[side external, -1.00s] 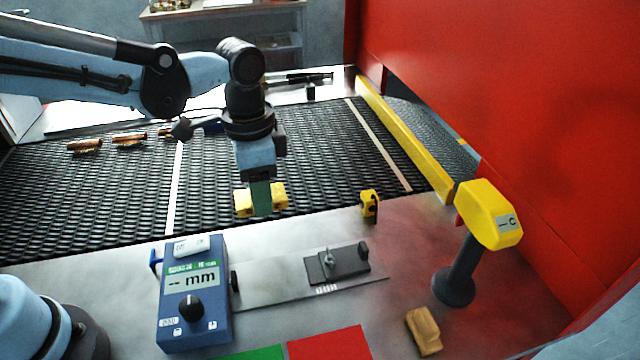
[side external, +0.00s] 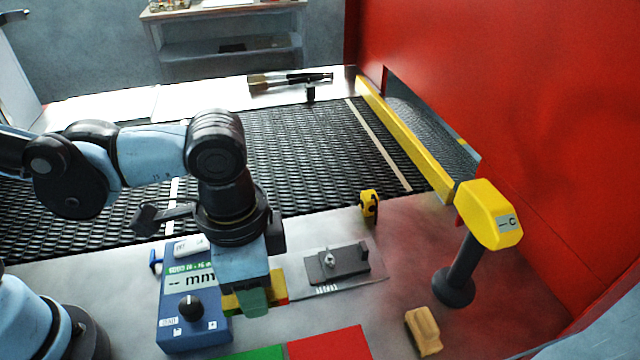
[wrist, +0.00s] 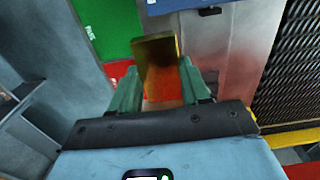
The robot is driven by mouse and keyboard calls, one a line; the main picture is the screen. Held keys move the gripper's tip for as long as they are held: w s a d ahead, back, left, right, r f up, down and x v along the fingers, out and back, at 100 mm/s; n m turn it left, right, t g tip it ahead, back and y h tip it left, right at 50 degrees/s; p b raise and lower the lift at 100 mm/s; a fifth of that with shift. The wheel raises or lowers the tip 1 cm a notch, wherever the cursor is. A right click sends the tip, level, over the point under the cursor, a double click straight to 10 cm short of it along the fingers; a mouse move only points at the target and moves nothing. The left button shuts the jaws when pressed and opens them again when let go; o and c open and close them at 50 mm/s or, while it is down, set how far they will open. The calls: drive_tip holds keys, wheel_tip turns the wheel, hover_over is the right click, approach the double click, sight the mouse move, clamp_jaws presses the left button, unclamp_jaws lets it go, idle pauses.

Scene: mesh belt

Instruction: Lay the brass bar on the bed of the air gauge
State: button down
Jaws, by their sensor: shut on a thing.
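The brass bar (side external: 234,303) is clamped between the green fingers of my gripper (side external: 254,300). It is held in front of the plate, just right of the blue air gauge box (side external: 180,335). The wrist view shows the bar (wrist: 156,60) sticking out past both fingertips (wrist: 160,88). The gauge display reads "-- mm". Right of the box, a dark block with a small post, which looks like the gauge's bed (side external: 352,262), sits on a metal plate and is empty. My gripper hides the plate's left part. I cannot tell the bar's height above the surface.
Green (side external: 258,353) and red (side external: 335,343) pads lie at the front edge. A tan block (side external: 424,330) and a yellow-headed post (side external: 488,215) stand to the right. A small yellow item (side external: 369,204) sits by the mesh belt (side external: 300,150). A red wall (side external: 520,90) bounds the right.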

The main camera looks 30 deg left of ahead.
drive_tip(key=w+a+f, duration=0.1)
drive_tip(key=w, duration=0.1)
drive_tip(key=w+a+f, duration=0.1)
drive_tip(key=w+f, duration=0.1)
drive_tip(key=w, duration=0.1)
drive_tip(key=w+a+f, duration=0.2)
drive_tip(key=shift+w+f, duration=0.1)
drive_tip(key=shift+w, duration=0.2)
drive_tip(key=shift+f, duration=2)
drive_tip(key=shift+f, duration=0.1)
drive_tip(key=c, duration=0.5)
unclamp_jaws()
wheel_tip(320, 180, up, 12)
drive_tip(key=a+n+t, duration=0.2)
drive_tip(key=a+n, duration=0.1)
drive_tip(key=a, duration=0.3)
drive_tip(key=a+n+t, duration=0.2)
drive_tip(key=a+n, duration=0.1)
drive_tip(key=a, duration=0.3)
drive_tip(key=a+r+n+t, duration=0.1)
drive_tip(key=a+n+t, duration=0.2)
drive_tip(key=a, duration=0.2)
drive_tip(key=shift+a, duration=0.4)
